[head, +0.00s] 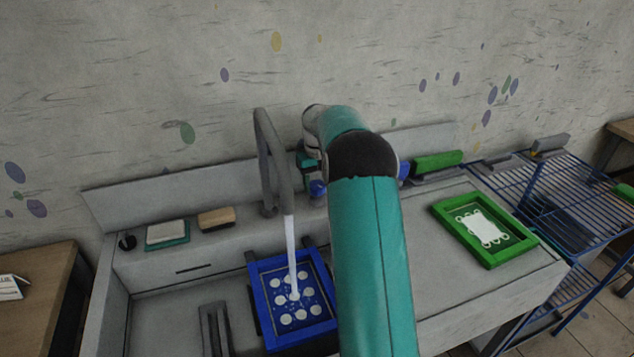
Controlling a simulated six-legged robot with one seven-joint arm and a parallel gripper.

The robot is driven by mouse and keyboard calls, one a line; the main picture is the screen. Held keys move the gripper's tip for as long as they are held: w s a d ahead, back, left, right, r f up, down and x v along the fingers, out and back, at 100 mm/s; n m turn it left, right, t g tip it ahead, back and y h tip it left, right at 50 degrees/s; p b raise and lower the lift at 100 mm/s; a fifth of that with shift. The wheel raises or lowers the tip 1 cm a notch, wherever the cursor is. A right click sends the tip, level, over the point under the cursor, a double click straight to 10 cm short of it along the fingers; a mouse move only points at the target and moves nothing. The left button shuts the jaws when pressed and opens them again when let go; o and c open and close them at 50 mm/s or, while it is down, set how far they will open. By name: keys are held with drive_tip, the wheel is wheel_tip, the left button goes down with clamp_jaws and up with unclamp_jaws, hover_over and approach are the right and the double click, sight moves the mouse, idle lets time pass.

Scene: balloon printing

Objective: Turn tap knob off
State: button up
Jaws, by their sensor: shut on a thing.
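The grey tap (272,160) stands at the back of the sink, and a white stream of water (291,245) runs from its spout. The water falls onto a blue printing screen (262,300) with white dots in the sink. A blue tap knob (318,188) sits just right of the tap. A second blue knob (404,170) shows partly to the right of my arm. My gripper (311,176) is at the left blue knob and shut on it. My arm hides much of the gripper and the counter behind it.
A green-framed screen (445,221) lies on the right counter. A green squeegee (437,161) rests along the back ledge. A sponge (216,217) and a white pad (166,233) sit left of the tap. A blue wire rack (560,190) stands at right.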

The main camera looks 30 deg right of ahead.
sight(317, 184)
drive_tip(key=m, duration=0.3)
drive_tip(key=shift+w+r, duration=0.1)
drive_tip(key=shift+m, duration=0.5)
drive_tip(key=o, duration=1)
drive_tip(key=shift+c, duration=0.2)
wheel_tip(317, 184, up, 14)
idle(0.4)
